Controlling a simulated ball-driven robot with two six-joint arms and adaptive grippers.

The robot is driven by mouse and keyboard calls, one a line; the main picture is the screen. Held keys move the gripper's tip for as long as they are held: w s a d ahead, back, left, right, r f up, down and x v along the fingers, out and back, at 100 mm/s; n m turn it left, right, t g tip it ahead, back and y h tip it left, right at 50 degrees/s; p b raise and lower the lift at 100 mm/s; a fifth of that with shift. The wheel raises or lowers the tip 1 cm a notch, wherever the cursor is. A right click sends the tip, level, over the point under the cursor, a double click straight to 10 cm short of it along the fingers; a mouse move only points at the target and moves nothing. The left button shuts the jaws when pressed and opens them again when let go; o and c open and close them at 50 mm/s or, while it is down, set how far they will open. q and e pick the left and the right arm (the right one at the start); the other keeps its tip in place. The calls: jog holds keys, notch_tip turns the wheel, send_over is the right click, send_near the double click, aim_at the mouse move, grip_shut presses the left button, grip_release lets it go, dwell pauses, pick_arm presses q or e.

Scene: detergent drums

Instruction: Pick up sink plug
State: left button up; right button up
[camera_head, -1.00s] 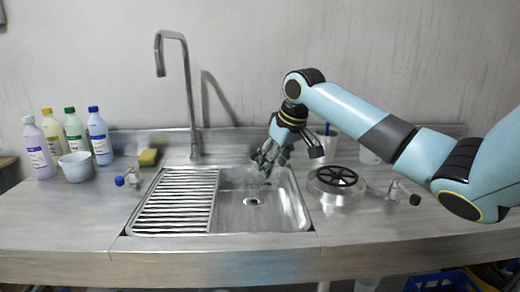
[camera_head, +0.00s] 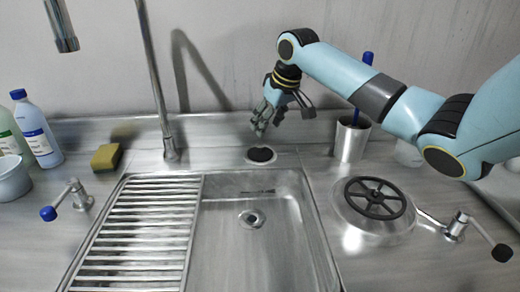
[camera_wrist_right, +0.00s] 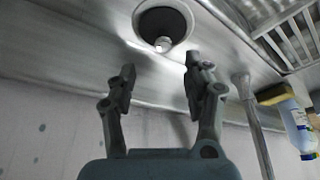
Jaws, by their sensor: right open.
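A dark round piece with a pale rim, which looks like the sink plug (camera_head: 260,155), sits on the steel counter just behind the sink basin (camera_head: 212,250). In the right wrist view the plug (camera_wrist_right: 160,20) is at the top, with a small silver knob on it. My right gripper (camera_head: 263,124) is above and slightly behind the plug, apart from it. In the right wrist view its two fingers (camera_wrist_right: 160,67) are spread with nothing between them, and the plug lies beyond their tips. My left gripper is not in view.
The faucet (camera_head: 160,100) rises left of the plug. A metal cup (camera_head: 350,140) with a blue-handled tool stands to the right, near a round lid with a black wheel (camera_head: 375,197). A yellow sponge (camera_head: 106,157) and bottles (camera_head: 38,130) are left.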

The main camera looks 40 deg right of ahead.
aim_at(260, 143)
jog(key=x, duration=0.7)
jog(key=shift+a+f, duration=0.25)
jog(key=shift+f, duration=0.15)
grip_shut()
